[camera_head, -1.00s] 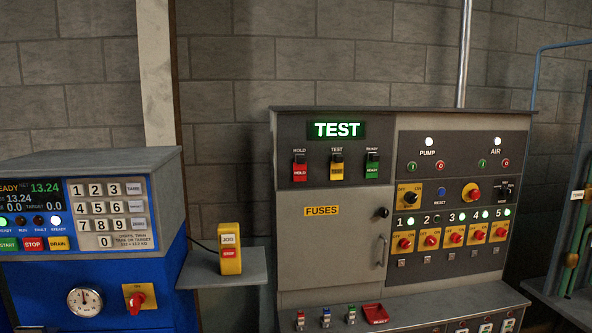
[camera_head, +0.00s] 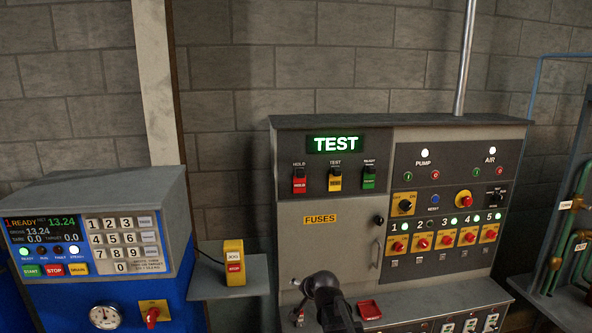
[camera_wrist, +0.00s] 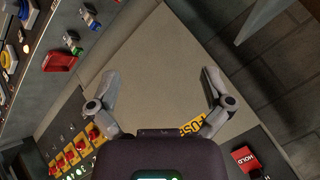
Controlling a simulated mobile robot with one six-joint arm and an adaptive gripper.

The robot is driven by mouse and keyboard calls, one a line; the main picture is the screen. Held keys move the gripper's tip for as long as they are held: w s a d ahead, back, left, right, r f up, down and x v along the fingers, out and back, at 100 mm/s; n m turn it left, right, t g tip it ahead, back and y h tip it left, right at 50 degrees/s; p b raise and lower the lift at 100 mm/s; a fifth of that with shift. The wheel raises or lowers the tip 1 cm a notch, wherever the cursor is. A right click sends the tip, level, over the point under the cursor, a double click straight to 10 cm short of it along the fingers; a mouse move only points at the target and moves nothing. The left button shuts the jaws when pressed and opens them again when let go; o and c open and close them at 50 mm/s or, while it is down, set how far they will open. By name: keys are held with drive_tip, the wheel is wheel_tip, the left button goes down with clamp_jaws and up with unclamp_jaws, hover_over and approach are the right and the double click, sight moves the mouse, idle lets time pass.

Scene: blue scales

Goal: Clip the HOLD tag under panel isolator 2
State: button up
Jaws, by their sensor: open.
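The red HOLD tag (camera_head: 299,183) hangs under the HOLD label at the upper left of the grey panel, beside the yellow TEST tag and the green READY tag. A red HOLD tag also shows at the lower right of the wrist view (camera_wrist: 247,160). Isolator 2 (camera_head: 423,244) is a red knob on a yellow plate, in the row at the panel's right; the lamp above it is dark. A small square fitting (camera_head: 421,259) sits below it. My gripper (camera_wrist: 161,78) is open and empty, in front of the fuse door, apart from the tag.
The fuse door (camera_head: 335,258) has a handle (camera_head: 375,253). A red tray (camera_head: 369,310) sits on the ledge below, partly behind my arm. A yellow pendant (camera_head: 234,263) stands on a shelf at left. Pipes (camera_head: 566,240) stand at the right.

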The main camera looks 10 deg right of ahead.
drive_tip(key=w+r+m+t+p, duration=0.2)
drive_tip(key=w+r+p, duration=0.25)
drive_tip(key=r, duration=0.35)
drive_tip(key=w+r+m+t+p, duration=0.3)
drive_tip(key=w+r+p, duration=0.15)
drive_tip(key=r, duration=0.35)
drive_tip(key=m+t+h+p, duration=0.2)
drive_tip(key=m+t+p, duration=0.2)
drive_tip(key=m+p, duration=0.25)
approach(301, 175)
drive_tip(key=w, duration=0.2)
drive_tip(key=shift+f+n, duration=0.15)
drive_tip(key=shift+n, duration=0.2)
drive_tip(key=shift+w, duration=0.15)
drive_tip(key=shift+w, duration=4.35)
drive_tip(key=shift+f+b, duration=0.7)
drive_tip(key=shift+b, duration=0.05)
drive_tip(key=shift+c, duration=0.2)
